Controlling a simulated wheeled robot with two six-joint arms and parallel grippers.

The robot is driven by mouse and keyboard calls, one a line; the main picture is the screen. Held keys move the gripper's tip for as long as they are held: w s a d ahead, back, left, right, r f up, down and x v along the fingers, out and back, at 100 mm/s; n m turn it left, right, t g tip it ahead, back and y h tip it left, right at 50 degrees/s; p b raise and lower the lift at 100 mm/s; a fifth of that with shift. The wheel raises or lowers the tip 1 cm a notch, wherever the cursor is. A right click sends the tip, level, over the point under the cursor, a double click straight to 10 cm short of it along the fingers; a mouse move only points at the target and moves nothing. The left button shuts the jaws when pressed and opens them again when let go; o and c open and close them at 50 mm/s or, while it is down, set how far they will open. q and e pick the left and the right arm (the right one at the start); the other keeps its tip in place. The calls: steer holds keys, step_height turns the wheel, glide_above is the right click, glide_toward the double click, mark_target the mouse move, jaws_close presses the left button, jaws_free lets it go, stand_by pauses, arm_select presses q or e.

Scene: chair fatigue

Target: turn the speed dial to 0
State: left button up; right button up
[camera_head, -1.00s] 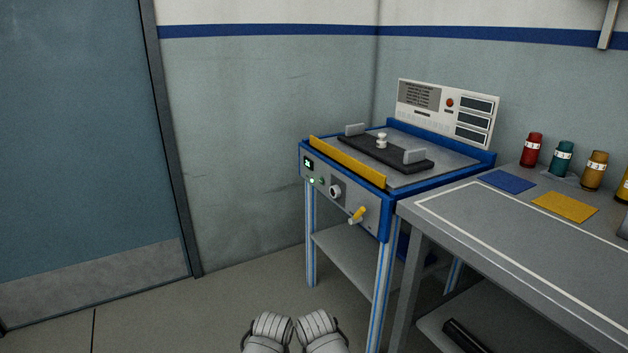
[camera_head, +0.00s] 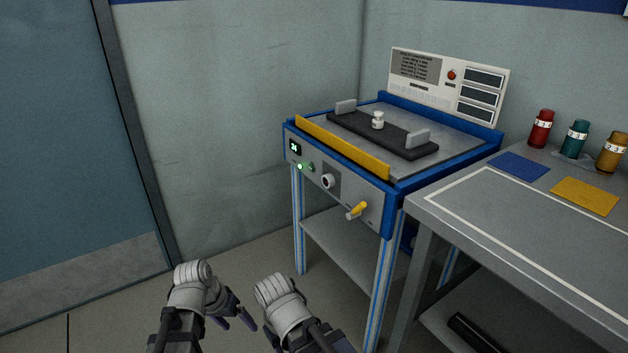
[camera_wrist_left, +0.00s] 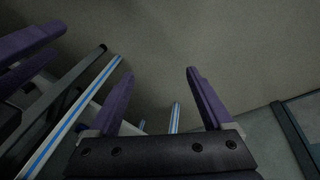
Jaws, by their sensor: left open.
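The speed dial appears to be the round pale knob (camera_head: 328,181) on the front panel of the blue-framed machine (camera_head: 372,204). Its setting is too small to read. My left gripper (camera_head: 234,320) is low in the head view, left of the machine and apart from the dial. In the left wrist view its two purple fingers (camera_wrist_left: 159,73) stand apart with nothing between them. My right gripper's wrist (camera_head: 285,300) is beside it, to the right; its fingers are mostly hidden in the head view. Purple fingers of it show at the left edge of the wrist view (camera_wrist_left: 30,45).
A yellow-handled lever (camera_head: 357,210) sticks out right of the dial. A small display (camera_head: 294,147) and green light (camera_head: 300,167) are to its left. A grey bench (camera_head: 500,225) with bottles stands close on the right. The floor left of the machine is clear.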

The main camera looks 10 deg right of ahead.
arm_select(q)
steer(key=w+d+r+m+t+h, duration=0.2)
steer(key=w+d+r+m+h, duration=0.4)
steer(key=w+d, duration=0.6)
steer(key=m+t+h, duration=0.3)
steer(key=h, duration=0.5)
glide_toward(325, 181)
steer(key=shift+x, duration=4.2)
steer(key=shift+s, duration=0.1)
jaws_close()
